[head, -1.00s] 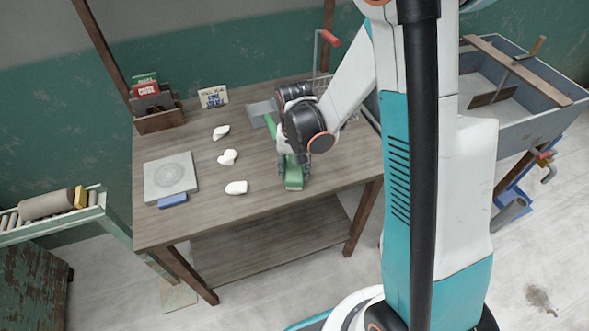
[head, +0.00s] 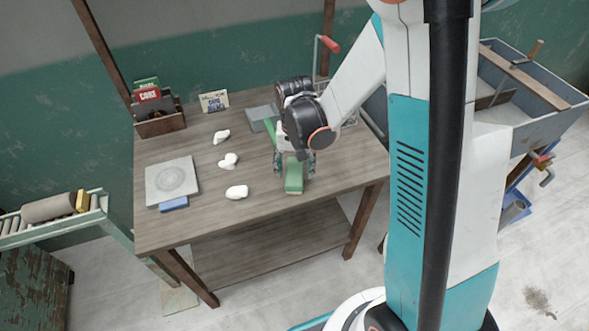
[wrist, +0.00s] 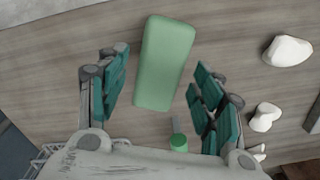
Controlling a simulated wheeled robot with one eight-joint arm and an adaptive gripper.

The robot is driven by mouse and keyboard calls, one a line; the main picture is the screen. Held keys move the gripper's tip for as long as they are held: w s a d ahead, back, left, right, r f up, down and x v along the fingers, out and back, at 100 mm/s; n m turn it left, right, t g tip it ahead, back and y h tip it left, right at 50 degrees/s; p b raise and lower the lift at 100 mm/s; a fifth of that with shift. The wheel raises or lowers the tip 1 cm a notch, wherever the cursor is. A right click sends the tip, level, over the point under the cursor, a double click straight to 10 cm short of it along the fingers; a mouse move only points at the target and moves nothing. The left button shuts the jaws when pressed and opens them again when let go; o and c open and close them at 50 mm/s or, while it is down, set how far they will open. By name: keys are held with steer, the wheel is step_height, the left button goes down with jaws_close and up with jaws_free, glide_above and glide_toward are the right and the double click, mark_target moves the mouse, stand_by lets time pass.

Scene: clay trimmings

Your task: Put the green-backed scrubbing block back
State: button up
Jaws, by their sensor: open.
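The green-backed scrubbing block (head: 294,178) lies flat on the wooden table near its front right part. It also shows in the wrist view (wrist: 165,62) as a long green block, upper centre. Its underside is hidden. My gripper (head: 295,167) is open above the table, just behind the block in the head view. In the wrist view my gripper's fingers (wrist: 158,98) stand apart on either side of the block's near end, with visible gaps and no contact that I can see.
A green-handled tool (wrist: 179,142) lies close to the gripper. White lumps (head: 236,192), a grey slab (head: 158,192) and a blue block (head: 174,204) are on the left of the table (head: 250,215). A wire basket (head: 349,118) and card rack (head: 160,126) stand behind.

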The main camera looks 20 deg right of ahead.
step_height(320, 180, up, 9)
steer(key=p, duration=0.3)
step_height(320, 180, up, 10)
steer(key=n+t, duration=0.2)
steer(key=t, duration=0.1)
glide_above(295, 171)
steer(key=s, duration=0.5)
steer(key=s+r+n+t, duration=0.2)
steer(key=s+r+t, duration=0.2)
steer(key=s, duration=0.5)
step_height(295, 171, up, 2)
steer(key=shift+s+r+n, duration=0.1)
steer(key=shift+s+n, duration=0.2)
steer(key=shift+s, duration=0.1)
